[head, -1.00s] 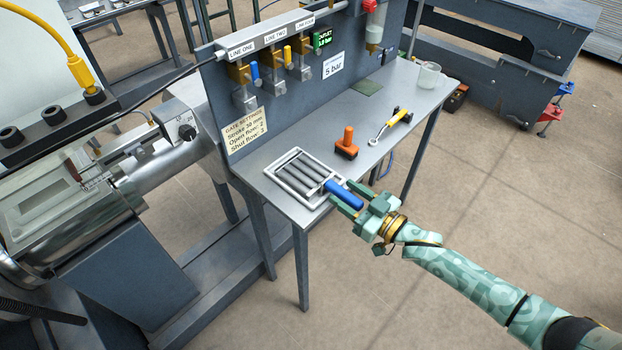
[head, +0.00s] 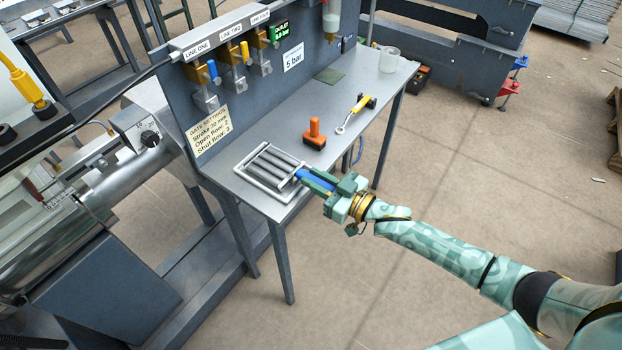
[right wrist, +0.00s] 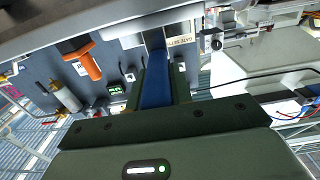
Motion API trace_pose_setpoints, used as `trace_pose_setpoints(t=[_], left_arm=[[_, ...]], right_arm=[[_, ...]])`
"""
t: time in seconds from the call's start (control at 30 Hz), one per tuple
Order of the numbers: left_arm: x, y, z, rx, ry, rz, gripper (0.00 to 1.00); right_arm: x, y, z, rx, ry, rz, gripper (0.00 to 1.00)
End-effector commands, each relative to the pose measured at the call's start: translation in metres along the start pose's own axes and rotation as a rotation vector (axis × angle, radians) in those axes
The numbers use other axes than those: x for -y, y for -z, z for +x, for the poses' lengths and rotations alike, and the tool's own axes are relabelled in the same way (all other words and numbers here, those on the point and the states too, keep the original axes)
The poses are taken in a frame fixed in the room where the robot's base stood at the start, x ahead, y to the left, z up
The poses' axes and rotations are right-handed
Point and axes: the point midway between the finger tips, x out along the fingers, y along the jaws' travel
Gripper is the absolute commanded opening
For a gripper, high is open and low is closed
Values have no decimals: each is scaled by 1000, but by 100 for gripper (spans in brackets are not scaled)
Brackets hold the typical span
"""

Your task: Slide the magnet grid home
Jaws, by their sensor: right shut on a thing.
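The magnet grid (head: 268,172) is a pale metal frame with several dark grey bars. It lies flat near the front left corner of the grey bench. Its blue handle (head: 318,184) points right, towards the bench's front edge. My right gripper (head: 310,182) is shut on the blue handle, its green fingers along both sides and covering much of it. In the right wrist view the blue handle (right wrist: 155,88) runs between the two fingers; the grid itself is mostly hidden there. My left gripper is not in view.
A clear cup (head: 389,60) stands farther back. A backboard with valves (head: 240,60) borders the bench; a metal machine barrel (head: 100,185) lies left.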

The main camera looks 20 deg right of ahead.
Motion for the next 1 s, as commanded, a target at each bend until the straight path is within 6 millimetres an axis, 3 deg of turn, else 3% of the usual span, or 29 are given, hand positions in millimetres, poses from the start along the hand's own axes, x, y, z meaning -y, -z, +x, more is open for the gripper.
trace_pose_setpoints(t=[0.1,0.37,0.5,0.7,0.83,1.0], left_arm=[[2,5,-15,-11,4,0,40],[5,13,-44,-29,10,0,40],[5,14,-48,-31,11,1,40],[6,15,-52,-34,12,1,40],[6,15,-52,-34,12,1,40],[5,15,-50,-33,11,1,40]], right_arm=[[0,29,0,-8,1,-2,0],[-28,91,-48,-4,1,-6,0],[-47,101,-82,0,0,-2,0],[-64,115,-112,-2,0,0,0],[-66,116,-116,-3,1,2,0],[-62,112,-108,-6,0,2,0]])
